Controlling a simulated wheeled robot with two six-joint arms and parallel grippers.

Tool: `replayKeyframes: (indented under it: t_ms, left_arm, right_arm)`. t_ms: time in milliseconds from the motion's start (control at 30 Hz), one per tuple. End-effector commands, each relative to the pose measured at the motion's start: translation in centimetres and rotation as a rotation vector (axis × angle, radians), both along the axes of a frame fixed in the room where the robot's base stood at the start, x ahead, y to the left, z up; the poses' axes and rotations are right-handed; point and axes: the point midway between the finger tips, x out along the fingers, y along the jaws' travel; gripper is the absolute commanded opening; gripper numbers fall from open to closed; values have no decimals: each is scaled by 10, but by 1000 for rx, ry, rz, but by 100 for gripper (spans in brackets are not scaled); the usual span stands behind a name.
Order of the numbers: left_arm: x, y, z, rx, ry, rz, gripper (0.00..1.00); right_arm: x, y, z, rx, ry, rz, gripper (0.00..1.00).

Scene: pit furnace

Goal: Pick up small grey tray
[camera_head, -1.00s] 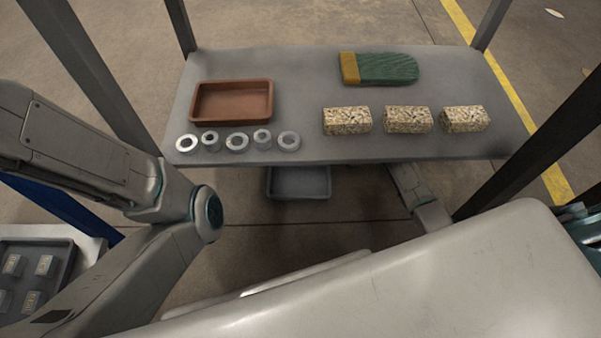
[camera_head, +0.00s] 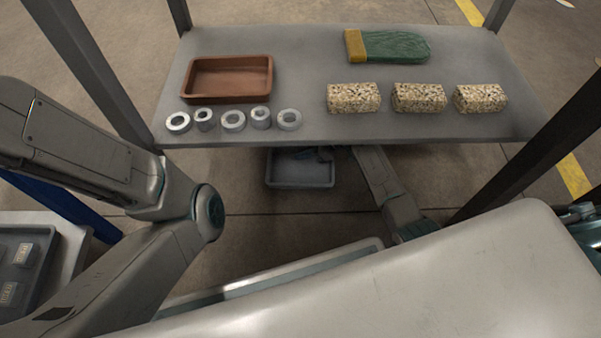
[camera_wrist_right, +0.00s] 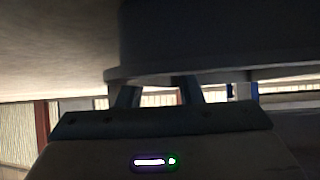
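The small grey tray (camera_head: 300,184) lies low, under the front edge of the grey table, in the head view. The table edge hides its far part. My right arm reaches under the table, and my right gripper (camera_head: 322,154) is at the tray's far right part, partly hidden. In the right wrist view, the two fingers of my right gripper (camera_wrist_right: 157,93) are apart, with a dark rim, likely the tray's (camera_wrist_right: 220,75), across their tips. I cannot tell if they touch it. My left arm shows at the left, but its gripper is out of view.
On the grey table (camera_head: 300,70) are a brown tray (camera_head: 228,97), several metal rings (camera_head: 233,121), three speckled blocks (camera_head: 419,98) and a green-and-yellow glove-like item (camera_head: 388,46). Dark posts (camera_head: 555,140) stand at its sides. A dark tray with small blocks (camera_head: 25,262) is at lower left.

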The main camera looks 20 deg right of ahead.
Motion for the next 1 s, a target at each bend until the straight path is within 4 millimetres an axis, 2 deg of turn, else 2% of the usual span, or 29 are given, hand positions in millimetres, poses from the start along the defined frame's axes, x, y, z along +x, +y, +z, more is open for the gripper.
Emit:
replayKeyframes:
  t_ms: [200,367,400,800,1000]
  left_arm:
    - [0,0,0,1,1,-1,0]
    - [0,0,0,1,1,-1,0]
    - [0,0,0,1,1,-1,0]
    - [0,0,1,1,1,-1,0]
    - [0,0,10,1,1,-1,0]
  right_arm:
    - [0,0,0,0,-1,-1,33]
    - [0,0,0,0,0,0,1]
    - [0,0,0,0,0,0,0]
    - [1,1,2,0,-2,0,0]
    - [1,1,10,0,-2,0,0]
